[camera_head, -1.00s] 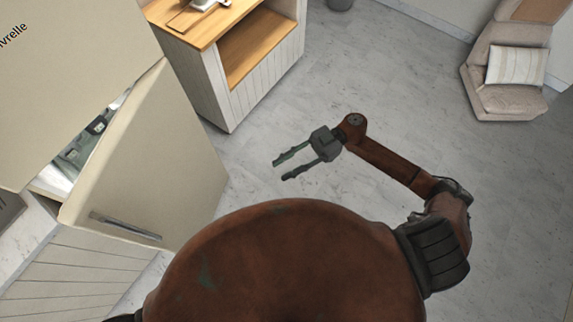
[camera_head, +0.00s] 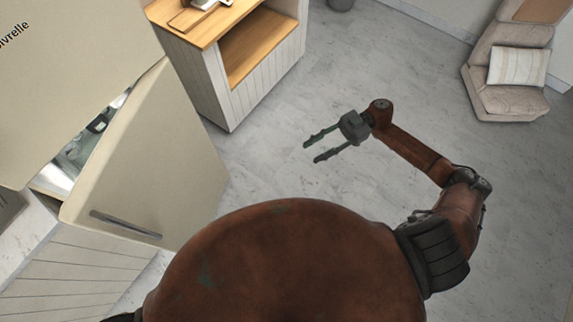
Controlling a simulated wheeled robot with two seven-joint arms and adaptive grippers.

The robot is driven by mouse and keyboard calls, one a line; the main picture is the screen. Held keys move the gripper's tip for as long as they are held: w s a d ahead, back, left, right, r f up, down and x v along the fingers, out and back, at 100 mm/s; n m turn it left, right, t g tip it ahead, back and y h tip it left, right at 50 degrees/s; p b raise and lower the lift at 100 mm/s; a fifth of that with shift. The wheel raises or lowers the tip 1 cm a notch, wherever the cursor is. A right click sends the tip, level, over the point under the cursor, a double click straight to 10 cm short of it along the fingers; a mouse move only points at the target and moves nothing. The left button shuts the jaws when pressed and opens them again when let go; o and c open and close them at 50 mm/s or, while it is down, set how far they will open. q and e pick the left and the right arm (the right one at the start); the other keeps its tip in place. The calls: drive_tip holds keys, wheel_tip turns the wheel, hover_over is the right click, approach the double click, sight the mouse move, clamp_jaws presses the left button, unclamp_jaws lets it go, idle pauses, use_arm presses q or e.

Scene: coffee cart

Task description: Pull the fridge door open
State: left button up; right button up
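The cream fridge door (camera_head: 160,150) stands ajar at the left, swung out from the fridge body (camera_head: 70,70). The grey bar handle (camera_head: 126,224) is low on the door's front. My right gripper (camera_head: 311,151) is open and empty over the bare floor, well to the right of the door and touching nothing. My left gripper is not in view; only a dark piece of my own body shows at the bottom left edge.
A white cabinet with a wooden top and open shelf (camera_head: 262,60) stands behind the door. A beige chair (camera_head: 505,75) with a striped cushion is at the far right. A white panelled counter (camera_head: 75,270) is below the door. The grey floor (camera_head: 270,150) between is clear.

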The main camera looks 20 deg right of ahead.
drive_tip(key=shift+w+d, duration=0.15)
drive_tip(key=shift+d, duration=0.35)
